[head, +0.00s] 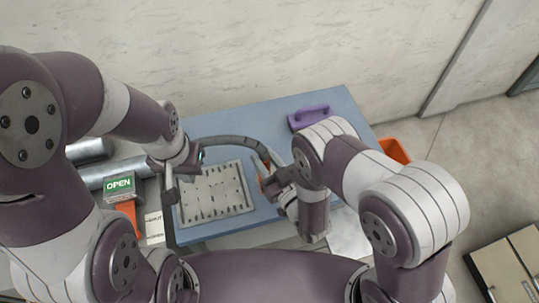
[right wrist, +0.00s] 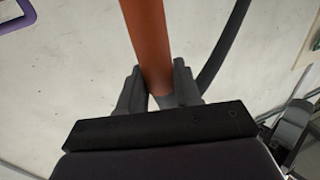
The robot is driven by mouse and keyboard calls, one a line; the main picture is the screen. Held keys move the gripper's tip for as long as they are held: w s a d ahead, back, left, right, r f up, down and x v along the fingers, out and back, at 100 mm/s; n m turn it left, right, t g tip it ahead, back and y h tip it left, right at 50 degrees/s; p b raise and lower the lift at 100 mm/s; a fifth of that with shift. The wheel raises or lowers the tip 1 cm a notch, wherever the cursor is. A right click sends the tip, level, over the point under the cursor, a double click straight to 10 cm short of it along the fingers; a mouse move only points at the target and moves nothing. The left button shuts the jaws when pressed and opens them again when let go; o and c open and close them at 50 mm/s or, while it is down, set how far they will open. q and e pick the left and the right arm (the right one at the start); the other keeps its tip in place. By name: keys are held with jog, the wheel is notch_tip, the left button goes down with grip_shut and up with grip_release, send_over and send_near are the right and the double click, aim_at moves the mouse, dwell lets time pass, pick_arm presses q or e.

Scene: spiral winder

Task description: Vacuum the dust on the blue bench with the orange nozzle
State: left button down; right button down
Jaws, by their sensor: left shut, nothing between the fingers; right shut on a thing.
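The blue bench (head: 345,102) stands against the wall in the head view. A pale grey plate (head: 240,207) with many small dark marks lies on it; I cannot tell whether any mark is dust. My right gripper (head: 272,184) is over the bench, right of the plate. In the right wrist view the right gripper (right wrist: 160,97) is shut around the orange nozzle (right wrist: 149,40). Only a thin part of the nozzle shows in the head view. My left gripper (head: 171,188) is shut and empty at the plate's left edge.
A grey hose (head: 228,140) arcs behind the plate towards my right gripper. A purple handled thing (head: 309,117) lies at the bench's back. An orange bin (head: 394,150) is at the right. A green "OPEN" sign (head: 120,186) and grey cylinders (head: 115,171) are at the left.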

aim_at(269, 169)
jog(key=f+b, duration=0.1)
jog(key=f, duration=0.1)
jog(key=shift+d+f+b, duration=0.3)
jog(key=shift+d+b, duration=0.05)
jog(key=shift+b, duration=0.05)
jog(key=shift+f+b, duration=0.3)
jog(key=shift+f, duration=0.05)
jog(key=shift+w+d+r, duration=0.1)
jog(key=shift+w+d, duration=0.15)
jog(key=shift+d, duration=0.1)
jog(key=shift+w+d, duration=0.85)
jog(key=shift+w, duration=1.7)
jog(key=shift+s+a+b, duration=0.15)
jog(key=shift+s+a, duration=0.1)
jog(key=shift+a, duration=0.45)
jog(key=shift+s+a+b, duration=0.1)
jog(key=shift+s+a, duration=0.15)
jog(key=shift+a, duration=0.4)
jog(key=shift+s+a+b, duration=0.15)
jog(key=shift+s+a, duration=0.1)
jog(key=shift+a, duration=0.45)
jog(key=shift+d+r+p, duration=0.1)
jog(key=shift+r+p, duration=1.95)
jog(key=shift+r, duration=0.4)
